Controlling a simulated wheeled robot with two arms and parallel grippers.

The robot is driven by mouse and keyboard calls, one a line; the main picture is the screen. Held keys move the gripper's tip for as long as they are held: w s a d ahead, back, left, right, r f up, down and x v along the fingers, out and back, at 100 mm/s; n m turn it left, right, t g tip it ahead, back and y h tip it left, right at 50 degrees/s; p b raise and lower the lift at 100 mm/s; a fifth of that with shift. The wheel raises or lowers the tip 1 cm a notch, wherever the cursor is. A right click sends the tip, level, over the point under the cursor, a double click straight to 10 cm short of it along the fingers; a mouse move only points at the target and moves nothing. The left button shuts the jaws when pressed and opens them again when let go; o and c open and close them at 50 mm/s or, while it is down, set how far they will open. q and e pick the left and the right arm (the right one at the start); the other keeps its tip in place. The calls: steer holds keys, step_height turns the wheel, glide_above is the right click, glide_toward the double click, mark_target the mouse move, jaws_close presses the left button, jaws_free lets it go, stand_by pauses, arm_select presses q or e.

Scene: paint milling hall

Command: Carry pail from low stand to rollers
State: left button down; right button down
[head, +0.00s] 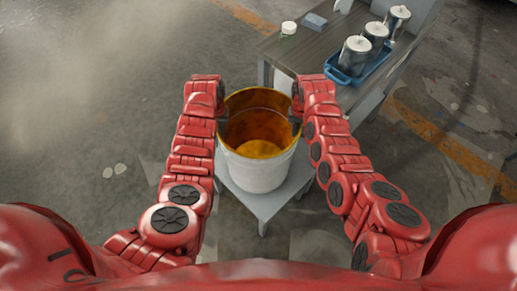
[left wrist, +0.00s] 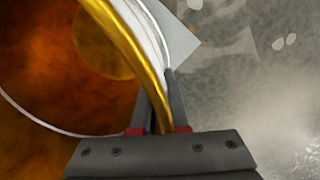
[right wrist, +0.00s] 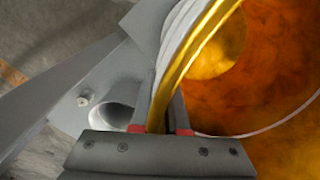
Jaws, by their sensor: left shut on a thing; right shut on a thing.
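The pail (head: 262,172) is white outside and amber-yellow inside, and it stands upright at or just above the low grey stand (head: 264,204). I cannot tell whether its base touches the stand. My left gripper (head: 221,112) is shut on the left side of the pail's rim. In the left wrist view the yellow rim (left wrist: 140,65) runs between its fingers (left wrist: 159,118). My right gripper (head: 297,112) is shut on the right side of the rim. In the right wrist view the rim (right wrist: 190,60) passes between its fingers (right wrist: 163,115). No rollers are recognisable.
A grey-brown table (head: 318,55) stands behind and to the right, close to my right arm. The floor at left (head: 90,120) is clear.

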steer(key=shift+r, duration=0.1)
steer(key=shift+r+p, duration=0.35)
steer(key=shift+p, duration=0.15)
step_height(320, 180, up, 4)
steer(key=p, duration=0.4)
stand_by(0.8)
